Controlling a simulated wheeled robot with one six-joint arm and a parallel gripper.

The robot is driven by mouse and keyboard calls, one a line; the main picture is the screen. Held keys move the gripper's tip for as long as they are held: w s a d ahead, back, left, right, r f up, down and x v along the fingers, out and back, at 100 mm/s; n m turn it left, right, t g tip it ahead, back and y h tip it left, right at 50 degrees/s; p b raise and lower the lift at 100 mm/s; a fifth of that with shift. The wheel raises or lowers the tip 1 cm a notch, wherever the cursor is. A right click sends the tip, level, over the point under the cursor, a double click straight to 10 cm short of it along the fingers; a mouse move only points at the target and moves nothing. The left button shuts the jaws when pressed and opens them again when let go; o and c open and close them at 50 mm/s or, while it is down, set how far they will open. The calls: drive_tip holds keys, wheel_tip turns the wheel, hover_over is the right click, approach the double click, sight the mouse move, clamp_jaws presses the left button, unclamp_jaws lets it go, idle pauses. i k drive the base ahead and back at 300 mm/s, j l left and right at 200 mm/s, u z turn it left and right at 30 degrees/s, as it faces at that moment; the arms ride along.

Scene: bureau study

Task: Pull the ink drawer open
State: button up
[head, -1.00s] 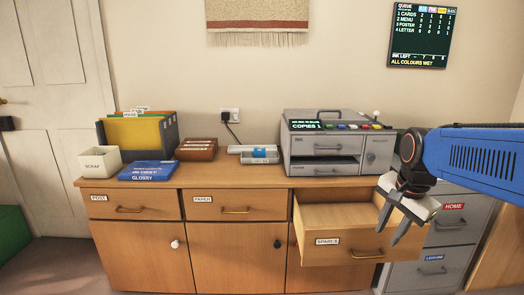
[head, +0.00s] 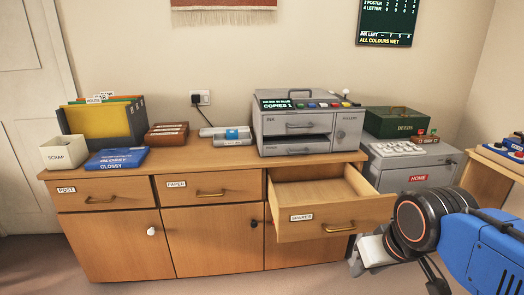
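The grey printer (head: 345,97) stands on top of the wooden sideboard. Its ink drawer (head: 285,128), marked INK, is the upper left drawer with a bar handle (head: 300,125); its front looks flush with the printer body, so it is closed. My gripper (head: 372,266) is at the lower right, beside the open spares drawer, well below and to the right of the ink drawer. Its fingers looked spread a second ago; now they are partly hidden by its pale body. It holds nothing that I can see and is apart from the handle.
The spares drawer (head: 375,212) juts out empty below the printer. A filler door (head: 347,130) is beside the ink drawer. A grey cabinet (head: 445,165) with a green box (head: 395,122) stands right.

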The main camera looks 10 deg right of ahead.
sight(318, 122)
drive_tip(key=i+l, duration=0.25)
drive_tip(key=i, duration=0.2)
drive_tip(key=i+l, duration=0.25)
drive_tip(key=i, duration=0.15)
drive_tip(key=i+l, duration=0.25)
drive_tip(key=i, duration=0.2)
